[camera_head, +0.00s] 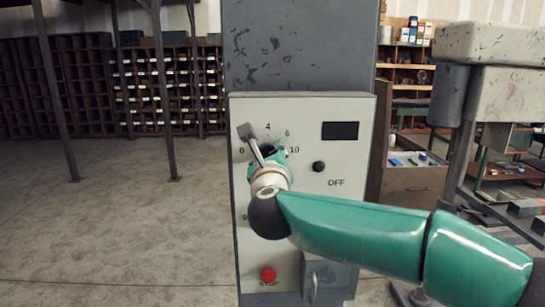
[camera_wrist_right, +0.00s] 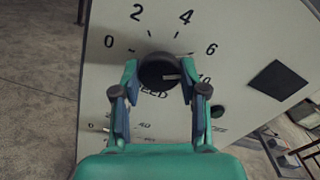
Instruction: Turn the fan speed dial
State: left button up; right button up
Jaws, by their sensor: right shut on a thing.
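The fan speed dial (camera_wrist_right: 157,70) is a round black knob on a pale control panel (camera_head: 350,230). Printed numbers 0, 2, 4, 6 and 10 show around it in the right wrist view. A light mark on the knob points right, toward the 10. My right gripper (camera_wrist_right: 159,75) has one finger on each side of the dial and is shut on it. In the head view, my right gripper (camera_head: 267,158) and wrist cover most of the dial. The word under the dial is partly hidden. My left gripper is not in view.
The panel also has a dark display (camera_head: 340,131), a dark green button (camera_head: 318,166) by the word OFF, and a red STOP button (camera_head: 268,274). A second scale below the dial is mostly hidden by my arm. Open floor (camera_head: 120,225) lies left of the cabinet.

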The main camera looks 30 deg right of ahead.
jog(key=n, duration=0.4)
jog(key=shift+r+n+p, duration=0.1)
jog(key=shift+n+p, duration=0.3)
jog(key=n+p, duration=0.1)
jog(key=n, duration=0.2)
jog(key=shift+a+n, duration=0.1)
jog(key=shift+n, duration=0.2)
jog(key=n+p, duration=0.1)
jog(key=n, duration=0.2)
jog(key=shift+n+p, duration=0.3)
jog(key=shift+f+n+p, duration=0.2)
jog(key=shift+n+p, duration=0.45)
jog(key=shift+n, duration=3.95)
jog(key=shift+f+n+p, duration=0.15)
jog(key=shift+n+p, duration=0.5)
jog(key=shift+n, duration=3.95)
jog(key=shift+r, duration=0.1)
